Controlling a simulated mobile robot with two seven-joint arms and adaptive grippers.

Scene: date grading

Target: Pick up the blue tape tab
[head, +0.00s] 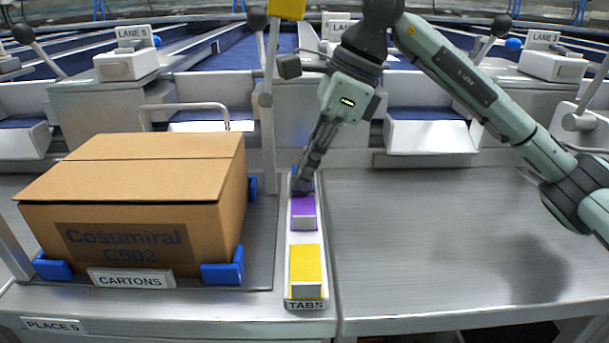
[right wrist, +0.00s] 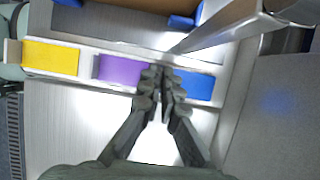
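The blue tape tab (right wrist: 196,86) lies at the far end of a narrow rack labelled TABS (head: 306,305), past the purple tab (head: 303,210) and the yellow tab (head: 306,263). In the head view it is mostly hidden behind my right gripper (head: 301,186). In the right wrist view my right fingertips (right wrist: 163,76) are close together at the end of the blue tab that faces the purple one (right wrist: 120,70). They cover that end, so I cannot tell whether they pinch it. My left gripper is not in view.
A closed brown carton (head: 150,190) stands left of the rack between blue corner stops (head: 222,270), with a CARTONS label (head: 131,278) in front. The metal table (head: 430,240) to the right is clear.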

